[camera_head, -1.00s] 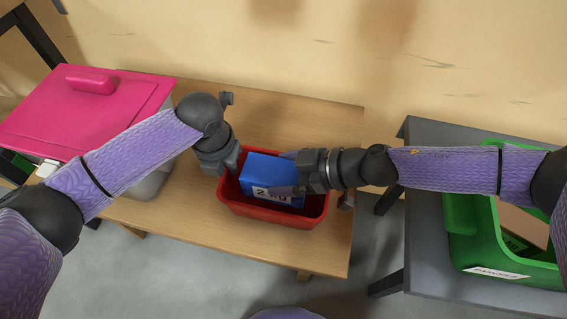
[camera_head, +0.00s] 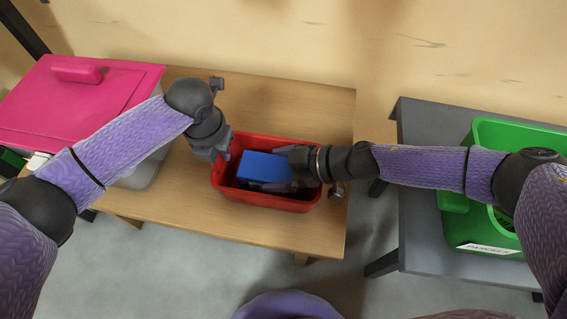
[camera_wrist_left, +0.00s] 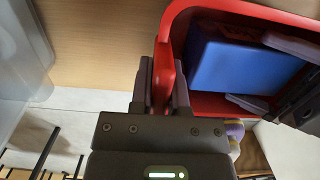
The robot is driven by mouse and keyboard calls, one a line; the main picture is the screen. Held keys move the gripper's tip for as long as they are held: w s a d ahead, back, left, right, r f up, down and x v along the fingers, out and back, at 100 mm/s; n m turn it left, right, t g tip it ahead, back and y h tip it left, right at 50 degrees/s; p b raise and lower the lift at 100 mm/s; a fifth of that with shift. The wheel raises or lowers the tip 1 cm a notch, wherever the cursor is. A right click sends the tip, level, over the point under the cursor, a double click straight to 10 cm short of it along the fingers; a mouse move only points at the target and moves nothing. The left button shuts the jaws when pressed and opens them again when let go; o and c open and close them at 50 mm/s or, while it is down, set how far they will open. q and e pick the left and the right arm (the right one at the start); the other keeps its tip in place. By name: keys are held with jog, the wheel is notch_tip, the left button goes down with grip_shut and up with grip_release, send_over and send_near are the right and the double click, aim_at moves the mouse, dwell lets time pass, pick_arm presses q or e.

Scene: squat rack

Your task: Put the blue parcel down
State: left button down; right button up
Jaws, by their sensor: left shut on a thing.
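The blue parcel (camera_head: 262,167) is inside the red bin (camera_head: 268,200) on the wooden table. It also shows in the left wrist view (camera_wrist_left: 238,62), against the bin's dark inside. My left gripper (camera_head: 222,150) is shut on the bin's left rim, and the wrist view shows the red wall between its fingers (camera_wrist_left: 164,88). My right gripper (camera_head: 287,170) reaches in from the right, with its fingers on two sides of the parcel. Whether they press on it is not clear. The parcel's underside is hidden.
A pink-lidded container (camera_head: 85,105) stands on the table's left. A green bin (camera_head: 478,225) sits on a grey table (camera_head: 415,180) at the right, partly behind my right arm. Bare wooden tabletop (camera_head: 285,105) lies behind the red bin.

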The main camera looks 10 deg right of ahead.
pick_arm(q)
jog(key=shift+r, duration=0.1)
grip_release()
pick_arm(e)
jog(key=v, duration=1.2)
